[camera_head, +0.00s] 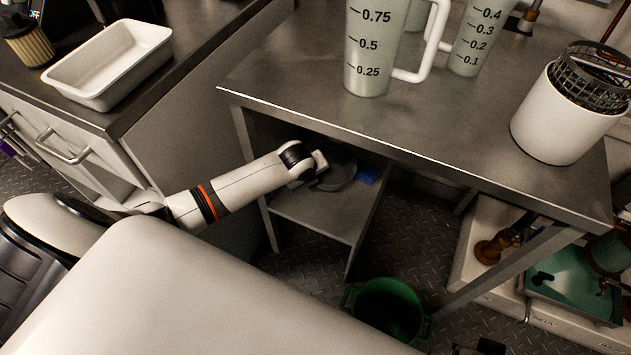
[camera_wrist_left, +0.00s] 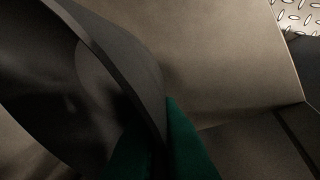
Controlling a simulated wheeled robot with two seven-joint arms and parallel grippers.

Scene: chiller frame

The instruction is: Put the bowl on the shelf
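The dark grey bowl (camera_head: 340,174) is in the shelf space under the steel table, just above or on the shelf board (camera_head: 318,212); I cannot tell whether it touches. It fills the left of the left wrist view (camera_wrist_left: 120,62), tilted in that picture. My left gripper (camera_head: 322,180) reaches in under the table edge, and its fingers are mostly hidden in the head view. In the left wrist view, green finger surfaces (camera_wrist_left: 165,145) lie on both sides of the bowl's rim and appear shut on it. My right gripper is not in view.
The steel table edge (camera_head: 400,152) hangs above my left arm. A small blue item (camera_head: 367,175) is beside the bowl. Measuring jugs (camera_head: 372,50) and a white pot (camera_head: 555,125) stand on top. A green bucket (camera_head: 388,308) is on the floor.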

